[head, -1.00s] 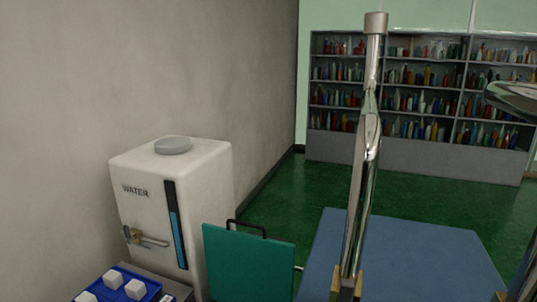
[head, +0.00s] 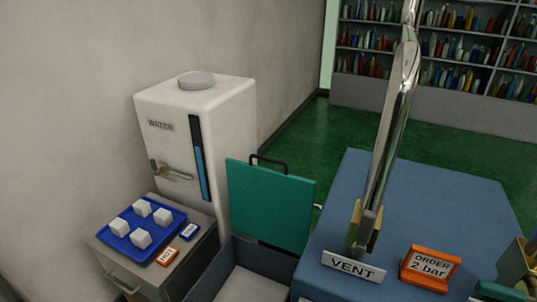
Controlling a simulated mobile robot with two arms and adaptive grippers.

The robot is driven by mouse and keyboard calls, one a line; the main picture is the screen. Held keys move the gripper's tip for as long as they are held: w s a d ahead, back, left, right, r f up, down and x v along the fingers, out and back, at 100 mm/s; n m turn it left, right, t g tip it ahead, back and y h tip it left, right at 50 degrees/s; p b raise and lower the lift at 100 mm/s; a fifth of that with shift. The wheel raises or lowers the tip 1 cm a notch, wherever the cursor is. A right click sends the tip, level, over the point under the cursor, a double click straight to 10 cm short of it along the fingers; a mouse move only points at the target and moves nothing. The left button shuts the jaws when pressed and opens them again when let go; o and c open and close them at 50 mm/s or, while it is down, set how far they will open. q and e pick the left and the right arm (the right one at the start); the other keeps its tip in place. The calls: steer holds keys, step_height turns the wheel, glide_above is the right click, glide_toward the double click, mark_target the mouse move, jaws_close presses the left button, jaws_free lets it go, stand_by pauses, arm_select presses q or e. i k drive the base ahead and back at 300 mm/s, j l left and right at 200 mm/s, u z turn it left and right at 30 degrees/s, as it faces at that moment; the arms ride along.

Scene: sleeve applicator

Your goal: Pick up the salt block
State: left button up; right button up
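No label on the cubes can be read. Neither of my grippers can be made out in the head view.
The tray lies on a grey drawer cabinet (head: 205,250) beside an orange HOT tag (head: 167,257). A white water tank (head: 200,150) stands behind. To the right are an open box's green lid (head: 270,203) and a blue counter (head: 440,215) with a tall chrome post (head: 395,110).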

mark_target(119, 227)
steer(key=k+l+u, duration=0.15)
steer(key=u, duration=1.2)
steer(key=i+j+z, duration=0.25)
steer(key=i+j, duration=0.15)
steer(key=j, duration=0.2)
steer(key=i+j+z, duration=0.1)
steer(key=j, duration=0.25)
steer(key=i+j+z, duration=0.1)
steer(key=j, duration=0.25)
steer(key=i+j+z, duration=0.1)
steer(key=i+j, duration=0.15)
steer(key=i+j+z, duration=0.15)
steer(key=j, duration=0.3)
